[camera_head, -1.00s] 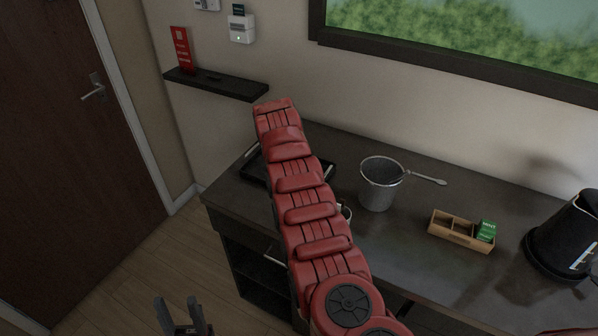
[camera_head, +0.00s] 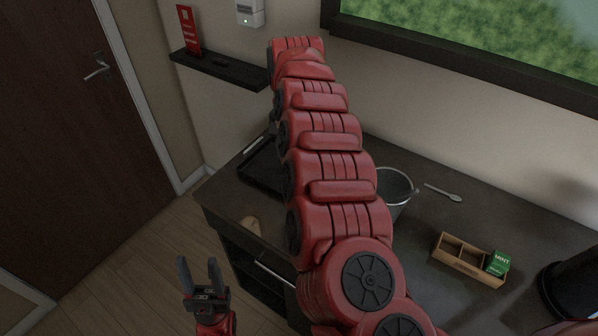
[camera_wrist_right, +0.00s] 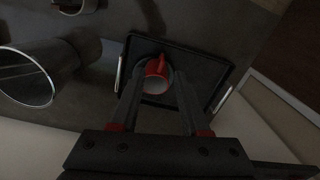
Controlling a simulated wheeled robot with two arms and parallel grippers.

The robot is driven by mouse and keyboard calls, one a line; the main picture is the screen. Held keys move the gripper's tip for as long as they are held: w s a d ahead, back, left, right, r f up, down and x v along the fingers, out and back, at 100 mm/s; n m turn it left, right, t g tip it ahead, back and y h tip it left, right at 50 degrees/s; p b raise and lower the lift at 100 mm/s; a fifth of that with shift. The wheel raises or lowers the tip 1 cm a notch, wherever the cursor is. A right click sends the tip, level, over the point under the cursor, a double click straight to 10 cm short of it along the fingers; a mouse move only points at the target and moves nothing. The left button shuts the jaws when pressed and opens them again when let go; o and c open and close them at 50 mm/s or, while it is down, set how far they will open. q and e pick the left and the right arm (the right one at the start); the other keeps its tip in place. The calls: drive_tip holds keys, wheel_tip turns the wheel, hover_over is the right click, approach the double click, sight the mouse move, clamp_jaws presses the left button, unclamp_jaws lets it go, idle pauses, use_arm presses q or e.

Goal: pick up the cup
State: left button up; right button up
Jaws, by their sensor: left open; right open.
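A red cup (camera_wrist_right: 157,82) with a pale inside stands on the black tray (camera_wrist_right: 205,62) in the right wrist view. My right gripper (camera_wrist_right: 158,85) is open, with its fingers reaching to either side of the cup; I cannot tell whether they touch it. In the head view the red arm across the middle hides the cup and the right gripper, and part of the tray (camera_head: 258,172) shows to its left. My left gripper (camera_head: 200,272) is open and empty at the lower left, above the floor and away from the counter.
A metal bucket (camera_head: 398,192) stands partly behind the arm and also shows in the right wrist view (camera_wrist_right: 62,62). A spoon (camera_head: 443,192), a wooden box (camera_head: 462,262) with a green mint packet (camera_head: 497,262) and a dark kettle (camera_head: 568,290) are at right. A wall shelf (camera_head: 218,70) is at left.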

drive_tip(key=f+p, duration=0.1)
drive_tip(key=f, duration=0.2)
drive_tip(key=f+p, duration=0.1)
drive_tip(key=f, duration=0.2)
drive_tip(key=f+p, duration=0.1)
drive_tip(key=f, duration=0.2)
drive_tip(key=shift+w+d+f, duration=0.1)
drive_tip(key=shift+w, duration=0.25)
drive_tip(key=shift+w+f+p, duration=0.2)
drive_tip(key=shift+f+p, duration=0.2)
drive_tip(key=shift+f, duration=0.4)
drive_tip(key=shift+a+f, duration=0.2)
drive_tip(key=shift+f, duration=0.5)
drive_tip(key=shift+a+f, duration=0.15)
drive_tip(key=shift+f, duration=0.5)
clamp_jaws()
